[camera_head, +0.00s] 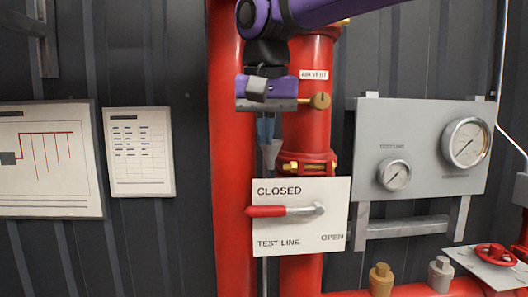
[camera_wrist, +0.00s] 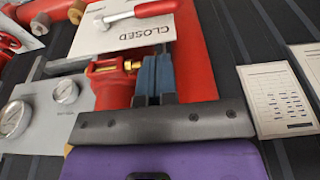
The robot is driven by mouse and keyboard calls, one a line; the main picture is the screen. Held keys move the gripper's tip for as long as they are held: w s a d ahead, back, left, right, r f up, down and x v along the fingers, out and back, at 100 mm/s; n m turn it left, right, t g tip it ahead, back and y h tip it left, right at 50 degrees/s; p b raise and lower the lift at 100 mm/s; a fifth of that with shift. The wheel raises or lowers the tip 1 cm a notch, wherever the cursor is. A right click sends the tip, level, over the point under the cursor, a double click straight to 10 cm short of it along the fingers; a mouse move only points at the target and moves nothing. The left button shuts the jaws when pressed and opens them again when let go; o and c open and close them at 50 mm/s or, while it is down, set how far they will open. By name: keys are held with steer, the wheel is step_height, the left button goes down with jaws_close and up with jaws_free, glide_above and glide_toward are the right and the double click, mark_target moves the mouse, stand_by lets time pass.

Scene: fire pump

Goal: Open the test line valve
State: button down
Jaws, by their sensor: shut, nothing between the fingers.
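The test line valve is a lever with a red grip (camera_head: 266,211) and a grey metal pivot end (camera_head: 318,208). It lies about horizontal, with the grip pointing left, across a white plate (camera_head: 295,247) reading CLOSED at upper left, TEST LINE at lower left and OPEN at lower right. The red grip also shows upside down at the top of the wrist view (camera_wrist: 155,8). My gripper (camera_head: 267,143) is above the plate, in front of the red pipes, apart from the lever. Its blue fingers (camera_wrist: 154,72) are together and empty in the wrist view.
A brass air vent fitting (camera_head: 320,101) is close right of my gripper. A red flange (camera_head: 306,163) sits below it. A grey gauge panel (camera_head: 425,143) and a red handwheel (camera_head: 495,254) are at right. Wall charts (camera_head: 140,185) hang at left.

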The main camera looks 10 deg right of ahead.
mark_target(263, 207)
steer(key=f, duration=0.4)
steer(key=w+f, duration=0.1)
steer(key=f, duration=0.3)
steer(key=w+f, duration=0.1)
steer(key=f, duration=0.3)
steer(key=shift+w+f, duration=0.15)
steer(key=shift+w, duration=0.05)
steer(key=shift+f, duration=0.1)
